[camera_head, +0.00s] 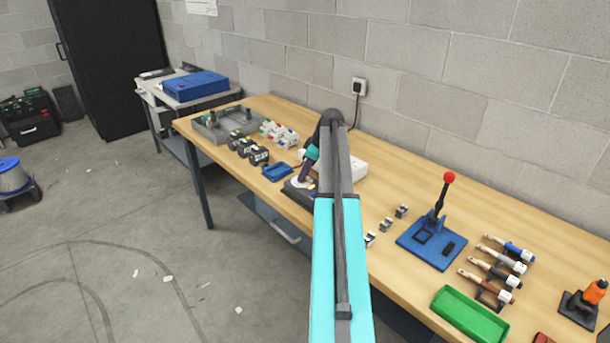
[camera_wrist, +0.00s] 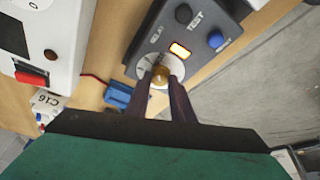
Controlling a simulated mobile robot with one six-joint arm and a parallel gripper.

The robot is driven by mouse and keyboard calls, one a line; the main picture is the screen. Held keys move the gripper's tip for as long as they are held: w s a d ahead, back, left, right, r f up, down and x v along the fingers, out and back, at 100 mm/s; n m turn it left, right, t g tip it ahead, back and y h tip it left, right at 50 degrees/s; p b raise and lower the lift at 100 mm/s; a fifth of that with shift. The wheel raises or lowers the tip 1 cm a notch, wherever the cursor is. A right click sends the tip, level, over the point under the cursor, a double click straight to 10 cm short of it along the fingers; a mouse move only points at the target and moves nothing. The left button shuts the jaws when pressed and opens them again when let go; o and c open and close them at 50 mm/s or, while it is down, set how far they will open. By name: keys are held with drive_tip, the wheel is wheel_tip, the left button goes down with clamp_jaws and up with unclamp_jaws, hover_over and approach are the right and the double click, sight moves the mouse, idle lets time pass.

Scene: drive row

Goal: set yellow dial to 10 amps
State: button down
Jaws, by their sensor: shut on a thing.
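The yellow dial (camera_wrist: 160,79) is a small golden knob on a round white scale plate, on a dark grey box (camera_wrist: 205,22). My gripper (camera_wrist: 161,70) is shut on the yellow dial, one purple finger on each side. The fingers cover part of the scale, so the pointer's setting cannot be read.
A white box (camera_wrist: 50,40) with a red switch stands left in the wrist view. A blue object (camera_head: 276,172) lies near the dark box. Black cylinders (camera_head: 250,148), a grey tray (camera_head: 222,128) and a blue lever press (camera_head: 432,240) share the wooden bench.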

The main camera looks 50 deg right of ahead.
drive_tip(key=shift+a+m+h+b, duration=0.1)
drive_tip(key=shift+m+h+b, duration=0.25)
drive_tip(key=shift+m, duration=0.75)
drive_tip(key=c, duration=1.5)
unclamp_jaws()
drive_tip(key=shift+c, duration=0.2)
drive_tip(key=a+b+v, duration=0.1)
drive_tip(key=b+v, duration=0.1)
drive_tip(key=v, duration=1.1)
drive_tip(key=shift+s+d+r+b, duration=0.3)
drive_tip(key=shift+d+r, duration=0.05)
drive_tip(key=shift+d, duration=0.1)
